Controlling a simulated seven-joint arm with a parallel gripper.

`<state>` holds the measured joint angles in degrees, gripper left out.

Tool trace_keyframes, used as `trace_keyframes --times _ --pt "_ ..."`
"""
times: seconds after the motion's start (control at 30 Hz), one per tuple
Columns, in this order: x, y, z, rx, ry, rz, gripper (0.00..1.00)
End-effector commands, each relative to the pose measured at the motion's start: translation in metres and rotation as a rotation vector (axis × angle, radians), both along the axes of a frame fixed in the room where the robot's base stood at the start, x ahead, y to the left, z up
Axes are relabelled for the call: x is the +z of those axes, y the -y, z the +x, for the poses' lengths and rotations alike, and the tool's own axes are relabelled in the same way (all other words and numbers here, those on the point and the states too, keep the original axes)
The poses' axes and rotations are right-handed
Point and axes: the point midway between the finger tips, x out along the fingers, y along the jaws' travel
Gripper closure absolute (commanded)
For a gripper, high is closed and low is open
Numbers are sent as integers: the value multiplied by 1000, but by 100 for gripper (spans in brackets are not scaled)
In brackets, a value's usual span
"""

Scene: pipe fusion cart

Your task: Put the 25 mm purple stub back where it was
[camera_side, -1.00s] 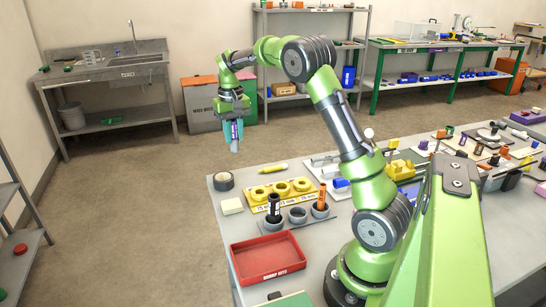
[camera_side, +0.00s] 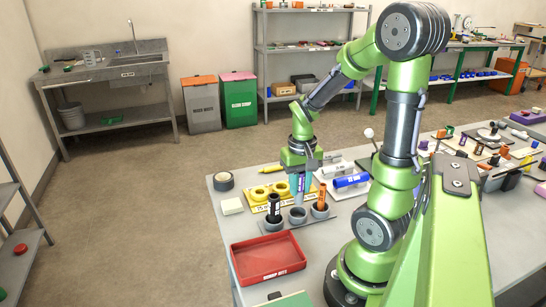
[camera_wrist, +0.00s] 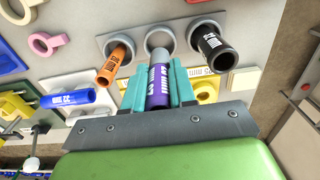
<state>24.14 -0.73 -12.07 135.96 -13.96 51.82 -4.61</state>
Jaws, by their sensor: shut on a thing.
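The purple stub (camera_wrist: 158,88), with white print and a grey end, is held between the teal fingers of my gripper (camera_wrist: 159,92). In the side view my gripper (camera_side: 299,184) points down, and the stub's grey end (camera_side: 298,198) hangs just above the middle cup (camera_side: 297,215) of the grey three-cup holder. In the wrist view that end overlaps the middle cup (camera_wrist: 157,38); whether it has entered the cup I cannot tell. The black stub (camera_side: 274,207) stands in the left cup and the orange stub (camera_side: 321,194) in the right cup.
A blue stub (camera_side: 351,180) lies to the right. A red tray (camera_side: 267,258) is in front, and a tape roll (camera_side: 223,181) and pale pad (camera_side: 232,206) are at left.

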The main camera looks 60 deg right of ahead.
Motion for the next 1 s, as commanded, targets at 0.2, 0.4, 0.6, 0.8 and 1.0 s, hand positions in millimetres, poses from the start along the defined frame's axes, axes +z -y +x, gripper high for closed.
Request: trace_keyframes --times 0.2,0.4,0.6,0.8,1.0 --pt "-26 -1 -1 0 -4 3 100" --pt "-52 0 -1 -1 -4 3 100" --pt "-56 0 0 -1 0 1 100" --pt "-58 0 0 0 -1 1 100" --pt "-59 0 0 1 -1 1 50"
